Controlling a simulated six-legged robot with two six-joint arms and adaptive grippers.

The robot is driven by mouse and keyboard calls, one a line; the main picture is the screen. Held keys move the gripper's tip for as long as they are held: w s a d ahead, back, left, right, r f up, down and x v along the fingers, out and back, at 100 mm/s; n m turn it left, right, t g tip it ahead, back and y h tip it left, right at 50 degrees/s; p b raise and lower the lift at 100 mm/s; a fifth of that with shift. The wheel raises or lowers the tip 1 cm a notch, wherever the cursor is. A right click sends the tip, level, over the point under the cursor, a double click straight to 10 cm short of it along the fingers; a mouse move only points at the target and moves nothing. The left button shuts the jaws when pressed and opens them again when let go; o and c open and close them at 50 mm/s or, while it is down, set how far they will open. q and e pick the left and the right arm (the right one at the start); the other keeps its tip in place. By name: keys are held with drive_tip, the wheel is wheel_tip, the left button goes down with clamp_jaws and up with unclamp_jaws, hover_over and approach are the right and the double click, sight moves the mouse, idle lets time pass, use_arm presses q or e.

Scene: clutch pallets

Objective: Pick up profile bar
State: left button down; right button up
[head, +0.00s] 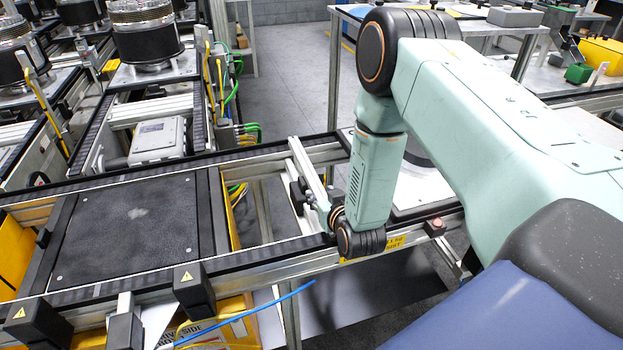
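A pale, slim profile bar (307,168) shows at the middle of the head view. It slants across the gap in the conveyor frame, its upper end near the far rail and its lower end by my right wrist. My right arm comes in from the right and reaches down to this spot. My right gripper (305,197) is small and dark here, right at the bar's lower part. The wrist partly hides the gripper, so I cannot tell whether its fingers are closed on the bar. My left gripper is not in view.
A conveyor frame with a dark flat plate (130,228) runs across the left and middle. A blue cable (245,314) sticks out below the near rail. Black sensor blocks (194,291) stand along the front. Workbenches stand behind, with clear grey floor (288,75) between.

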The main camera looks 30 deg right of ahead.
drive_tip(key=c, duration=0.7)
clamp_jaws()
drive_tip(key=shift+w, duration=0.15)
drive_tip(key=shift+r, duration=0.1)
